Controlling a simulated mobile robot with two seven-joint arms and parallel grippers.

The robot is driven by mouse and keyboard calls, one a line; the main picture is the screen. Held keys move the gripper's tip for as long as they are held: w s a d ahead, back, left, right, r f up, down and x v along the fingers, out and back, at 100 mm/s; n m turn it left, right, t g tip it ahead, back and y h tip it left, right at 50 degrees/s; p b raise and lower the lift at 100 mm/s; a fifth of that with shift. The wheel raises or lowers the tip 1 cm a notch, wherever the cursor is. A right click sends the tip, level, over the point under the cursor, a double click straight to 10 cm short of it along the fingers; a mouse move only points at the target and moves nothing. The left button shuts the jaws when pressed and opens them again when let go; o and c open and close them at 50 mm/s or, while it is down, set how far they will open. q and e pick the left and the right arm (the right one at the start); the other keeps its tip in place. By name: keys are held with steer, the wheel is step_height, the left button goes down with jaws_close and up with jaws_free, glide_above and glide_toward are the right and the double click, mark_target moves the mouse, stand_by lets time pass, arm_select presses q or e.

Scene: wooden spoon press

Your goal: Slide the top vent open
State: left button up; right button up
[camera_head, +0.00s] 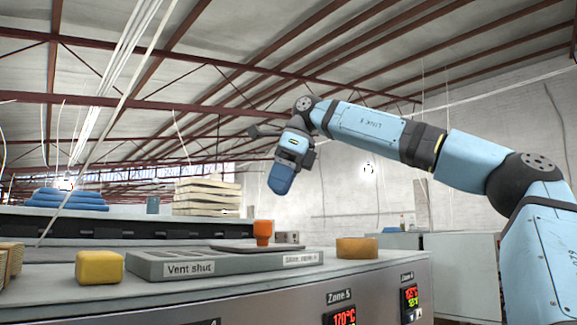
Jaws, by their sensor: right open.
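The top vent (230,264) is a low grey block on top of the machine. Its front face carries a "Vent shut" label at the left and a second small label at the right, too small to read surely. A dark flat plate (225,248) lies on it, and an orange knob (263,232) stands upright near the plate's right part. My right gripper (281,180) hangs above the knob and a little to the right, pointing down, apart from it. It is open and holds nothing visible; its fingers are hard to make out. My left gripper is out of view.
A yellow block (99,267) sits left of the vent and an orange-brown block (357,248) right of it. The machine front has lit zone displays (341,314). Behind are stacked pale slabs (206,197) and blue folded items (66,199). Air around the gripper is clear.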

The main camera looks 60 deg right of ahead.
steer(key=shift+v, duration=2.65)
steer(key=shift+w, duration=0.1)
